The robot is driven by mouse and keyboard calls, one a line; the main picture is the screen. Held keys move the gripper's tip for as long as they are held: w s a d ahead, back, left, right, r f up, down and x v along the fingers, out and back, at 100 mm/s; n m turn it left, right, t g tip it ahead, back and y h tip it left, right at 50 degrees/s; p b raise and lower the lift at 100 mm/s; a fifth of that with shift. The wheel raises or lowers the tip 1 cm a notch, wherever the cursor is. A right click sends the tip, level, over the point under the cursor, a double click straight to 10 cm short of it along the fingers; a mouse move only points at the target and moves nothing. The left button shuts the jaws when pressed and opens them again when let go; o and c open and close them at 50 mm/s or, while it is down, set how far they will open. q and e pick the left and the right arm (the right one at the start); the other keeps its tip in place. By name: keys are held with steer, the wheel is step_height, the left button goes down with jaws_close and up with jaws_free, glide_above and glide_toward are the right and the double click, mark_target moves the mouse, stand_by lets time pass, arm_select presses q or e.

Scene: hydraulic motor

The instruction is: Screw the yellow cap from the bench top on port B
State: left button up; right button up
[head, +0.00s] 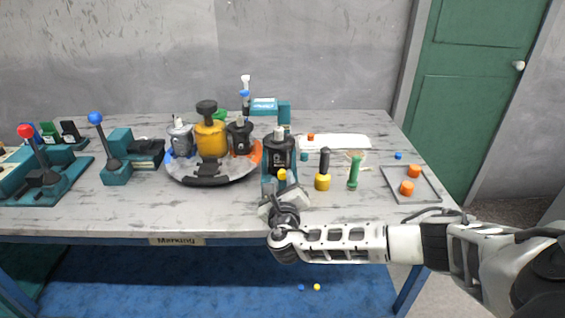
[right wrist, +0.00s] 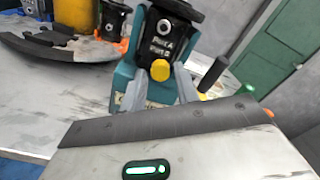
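The yellow cap (head: 282,174) is at the front of the black hydraulic motor (head: 278,152), which stands on a teal mount. In the right wrist view the yellow cap (right wrist: 160,70) sits between my fingertips, just below the port lettering on the motor (right wrist: 162,38). My right gripper (head: 281,184) comes in from the front right and appears shut on the cap. Its fingers (right wrist: 160,78) lie at either side of the cap. The port mouth behind the cap is hidden, so I cannot tell whether the threads engage. My left gripper is not in view.
A round tray (head: 205,181) with yellow and grey units stands left of the motor. A yellow-and-black tool (head: 322,170) and a green tool (head: 353,170) stand to the right. A grey tray (head: 420,194) holds orange caps. Lever stands (head: 115,165) are at left. The bench front is mostly clear.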

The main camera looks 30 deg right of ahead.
steer(key=shift+r+n+p, duration=0.25)
steer(key=shift+n+p, duration=0.05)
steer(key=shift+n, duration=0.3)
steer(key=shift+f, duration=0.35)
steer(key=shift+r, duration=0.15)
jaws_close()
